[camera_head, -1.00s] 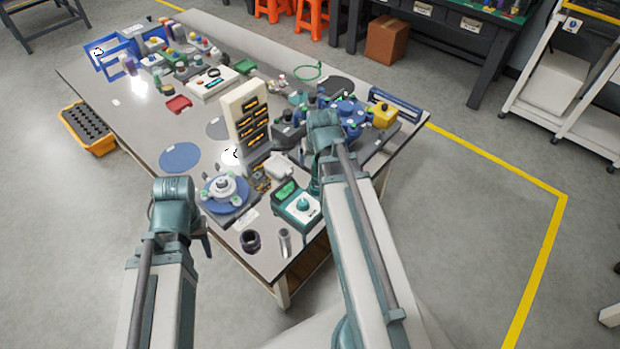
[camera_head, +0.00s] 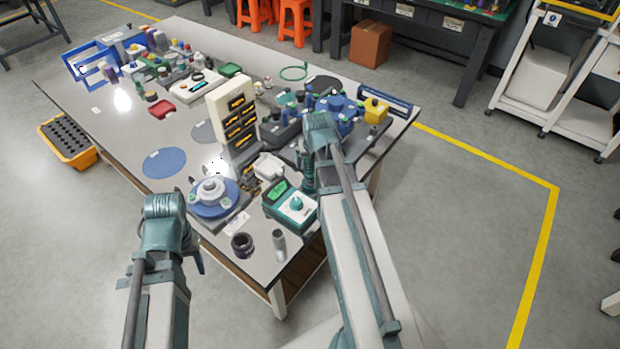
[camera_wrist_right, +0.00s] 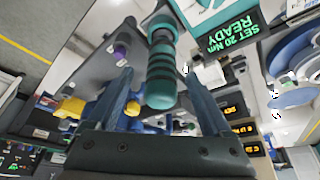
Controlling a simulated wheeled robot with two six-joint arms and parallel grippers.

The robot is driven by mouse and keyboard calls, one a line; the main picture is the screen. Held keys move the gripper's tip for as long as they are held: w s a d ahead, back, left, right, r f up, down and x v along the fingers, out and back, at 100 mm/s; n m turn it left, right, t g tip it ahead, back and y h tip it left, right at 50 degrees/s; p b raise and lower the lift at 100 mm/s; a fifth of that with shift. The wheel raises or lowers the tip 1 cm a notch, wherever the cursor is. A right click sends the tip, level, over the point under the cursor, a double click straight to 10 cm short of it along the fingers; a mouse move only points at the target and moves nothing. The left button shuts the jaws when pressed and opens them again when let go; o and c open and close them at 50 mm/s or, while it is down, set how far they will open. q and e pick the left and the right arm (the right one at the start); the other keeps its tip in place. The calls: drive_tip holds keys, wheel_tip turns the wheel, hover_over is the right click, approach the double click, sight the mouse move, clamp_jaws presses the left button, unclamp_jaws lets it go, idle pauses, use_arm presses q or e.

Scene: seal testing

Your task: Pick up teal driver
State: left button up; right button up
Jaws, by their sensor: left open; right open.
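The teal driver (camera_wrist_right: 161,72) has a ribbed dark-teal handle and lies between the two spread fingers of my right gripper (camera_wrist_right: 160,100) in the right wrist view. That gripper is open; I cannot tell whether a finger touches the handle. In the head view, part of the driver (camera_head: 308,178) shows beside my right arm, just right of the teal-and-white tester (camera_head: 290,204). My right fingers are mostly hidden there by the arm. My left gripper (camera_head: 196,250) hangs at the table's near left edge, apart from the driver, and is open.
The tester's screen (camera_wrist_right: 232,40) reads "SET 20 Nm READY". A blue round fixture (camera_head: 213,197), a dark cup (camera_head: 243,245) and a metal cylinder (camera_head: 279,245) stand nearby. A cream display tower (camera_head: 231,122) and a tray of blue parts (camera_head: 335,108) stand behind.

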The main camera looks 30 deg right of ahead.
use_arm(q)
drive_tip(key=shift+f, duration=0.6)
use_arm(e)
drive_tip(key=shift+w+d+f, duration=0.1)
drive_tip(key=shift+w+f, duration=0.15)
drive_tip(key=shift+f, duration=0.35)
use_arm(q)
drive_tip(key=shift+f, duration=0.1)
use_arm(e)
drive_tip(key=shift+f, duration=0.1)
drive_tip(key=b+x, duration=0.5)
drive_tip(key=shift+w, duration=0.4)
use_arm(q)
wheel_tip(320, 180, down, 4)
drive_tip(key=shift+f, duration=0.15)
use_arm(e)
drive_tip(key=shift+c, duration=0.4)
drive_tip(key=shift+r, duration=0.2)
clamp_jaws()
